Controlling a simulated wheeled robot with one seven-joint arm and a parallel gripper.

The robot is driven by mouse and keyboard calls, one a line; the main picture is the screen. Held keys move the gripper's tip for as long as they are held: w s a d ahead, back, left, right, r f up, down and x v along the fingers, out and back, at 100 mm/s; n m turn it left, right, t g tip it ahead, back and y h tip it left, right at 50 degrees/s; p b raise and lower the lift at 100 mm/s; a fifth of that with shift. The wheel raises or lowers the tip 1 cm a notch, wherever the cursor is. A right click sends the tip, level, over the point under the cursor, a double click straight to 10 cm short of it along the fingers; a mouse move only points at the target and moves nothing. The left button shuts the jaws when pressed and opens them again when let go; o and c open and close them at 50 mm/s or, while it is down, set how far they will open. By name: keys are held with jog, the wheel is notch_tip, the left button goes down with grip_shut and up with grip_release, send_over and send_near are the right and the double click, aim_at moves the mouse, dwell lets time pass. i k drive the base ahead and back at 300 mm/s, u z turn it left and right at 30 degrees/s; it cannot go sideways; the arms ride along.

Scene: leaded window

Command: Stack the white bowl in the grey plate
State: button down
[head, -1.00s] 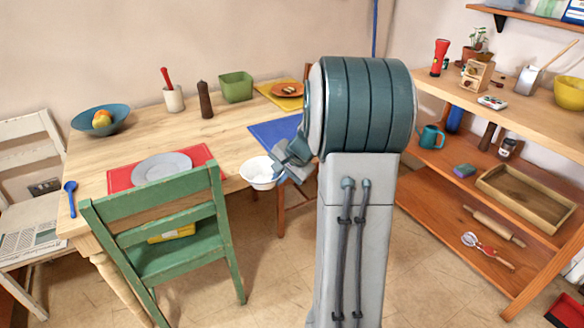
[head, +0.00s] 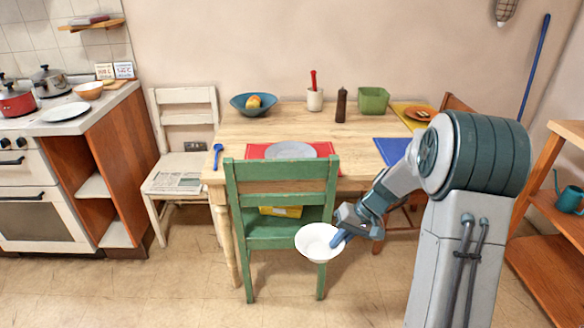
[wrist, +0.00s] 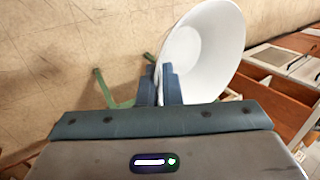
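The white bowl (head: 318,243) is held upright in the air in front of the green chair, away from the table. My gripper (head: 341,239) is shut on the right side of its rim. In the wrist view the bowl (wrist: 208,45) sticks out beyond my fingers (wrist: 159,82), its wall between them. The grey plate (head: 291,150) lies on a red placemat (head: 256,151) at the near side of the table. The top of the green chair's back hides the near part of the plate and mat.
The green chair (head: 282,168) stands between the bowl and the plate. On the table (head: 240,127) are a blue bowl with fruit (head: 252,104), a blue spoon (head: 217,156), a pepper mill (head: 341,105) and a green container (head: 373,101). Open floor lies left of the chair.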

aim_at(290, 156)
jog(key=k, duration=0.2)
jog(key=z, duration=1.3)
jog(key=i, duration=0.85)
jog(key=u, duration=1.8)
